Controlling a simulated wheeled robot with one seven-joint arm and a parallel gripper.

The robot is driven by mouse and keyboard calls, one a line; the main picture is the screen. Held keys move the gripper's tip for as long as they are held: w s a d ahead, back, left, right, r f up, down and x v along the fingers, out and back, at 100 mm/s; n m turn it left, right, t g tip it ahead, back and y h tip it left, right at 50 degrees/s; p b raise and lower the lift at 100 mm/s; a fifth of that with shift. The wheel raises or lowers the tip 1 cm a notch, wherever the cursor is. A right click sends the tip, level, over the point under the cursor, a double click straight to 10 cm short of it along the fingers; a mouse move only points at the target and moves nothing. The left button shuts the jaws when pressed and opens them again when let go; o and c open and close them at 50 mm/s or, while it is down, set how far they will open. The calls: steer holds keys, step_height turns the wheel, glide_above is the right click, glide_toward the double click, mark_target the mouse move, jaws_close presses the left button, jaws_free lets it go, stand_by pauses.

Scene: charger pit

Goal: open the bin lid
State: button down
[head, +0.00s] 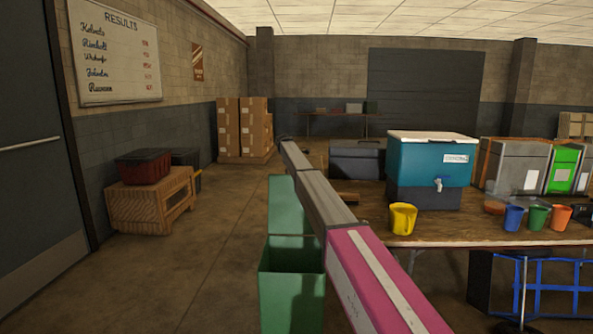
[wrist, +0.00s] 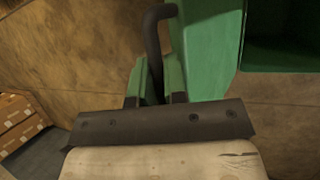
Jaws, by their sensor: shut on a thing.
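The green bin (head: 290,300) stands on the floor left of the table, and I look into its open top. Its green lid (head: 281,205) stands raised, roughly upright, at the far side of the opening; my arm covers part of it. In the wrist view the lid (wrist: 208,50) is close beside my fingers, and the bin's dark inside (wrist: 285,35) shows at the upper right. My gripper (wrist: 157,65) is shut on the dark curved lid handle (wrist: 155,35), which runs between its two fingers. In the head view the fingers cannot be made out.
A wooden table (head: 450,230) on the right holds a teal cooler (head: 430,165), a yellow mug (head: 403,218) and several coloured cups. A wooden crate (head: 140,205) stands by the left wall. Cardboard boxes (head: 242,130) stand farther back. The floor left of the bin is clear.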

steer(key=shift+w+f, duration=0.25)
steer(key=shift+f, duration=0.05)
steer(key=c, duration=1.2)
jaws_free()
steer(key=shift+o, duration=0.2)
steer(key=shift+s, duration=0.1)
steer(key=shift+f, duration=0.1)
steer(key=shift+s, duration=0.1)
steer(key=v, duration=1.1)
steer(key=shift+w+r, duration=0.25)
steer(key=shift+r, duration=0.05)
